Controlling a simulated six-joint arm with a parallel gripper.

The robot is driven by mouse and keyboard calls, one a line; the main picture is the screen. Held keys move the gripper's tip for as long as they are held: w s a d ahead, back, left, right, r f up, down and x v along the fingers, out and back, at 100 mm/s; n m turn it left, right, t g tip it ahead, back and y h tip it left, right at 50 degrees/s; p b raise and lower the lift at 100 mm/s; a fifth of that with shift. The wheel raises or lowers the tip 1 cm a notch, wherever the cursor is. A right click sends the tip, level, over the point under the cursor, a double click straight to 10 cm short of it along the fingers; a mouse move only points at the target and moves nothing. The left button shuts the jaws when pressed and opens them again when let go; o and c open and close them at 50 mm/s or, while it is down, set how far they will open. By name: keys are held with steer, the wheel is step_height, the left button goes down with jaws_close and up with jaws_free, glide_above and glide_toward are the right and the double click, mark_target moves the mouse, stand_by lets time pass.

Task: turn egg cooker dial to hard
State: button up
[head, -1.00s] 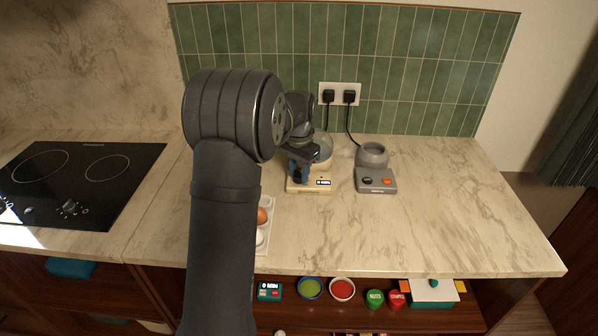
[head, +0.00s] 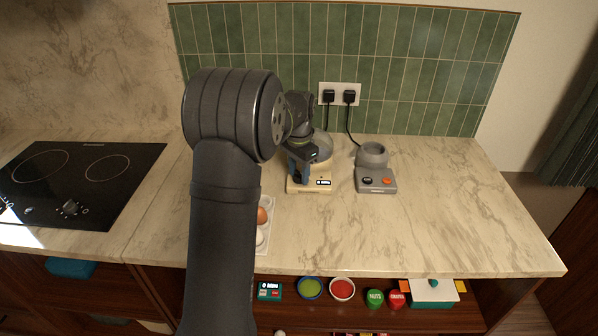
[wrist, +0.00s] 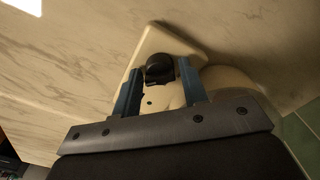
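The egg cooker has a cream base (head: 311,188) with a small lit display and a clear lid (head: 324,146); it stands near the middle of the counter. My gripper (head: 299,181) points down over the left front of the base. In the wrist view the black dial (wrist: 160,69) sits on the cream base (wrist: 160,38). The dial's marks cannot be read. In the head view my gripper hides the dial.
A grey appliance (head: 376,181) with a black and an orange button stands right of the cooker. A tray with eggs (head: 263,238) lies partly behind my arm. A black hob (head: 75,185) is at left. The counter's right side is clear. Bowls and jars sit below the front edge.

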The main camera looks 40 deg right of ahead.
mark_target(299, 172)
step_height(299, 172, up, 17)
steer(key=shift+r, duration=0.2)
stand_by(0.5)
steer(key=shift+f, duration=0.15)
stand_by(0.3)
step_height(299, 172, down, 17)
steer(key=shift+f, duration=0.15)
stand_by(0.4)
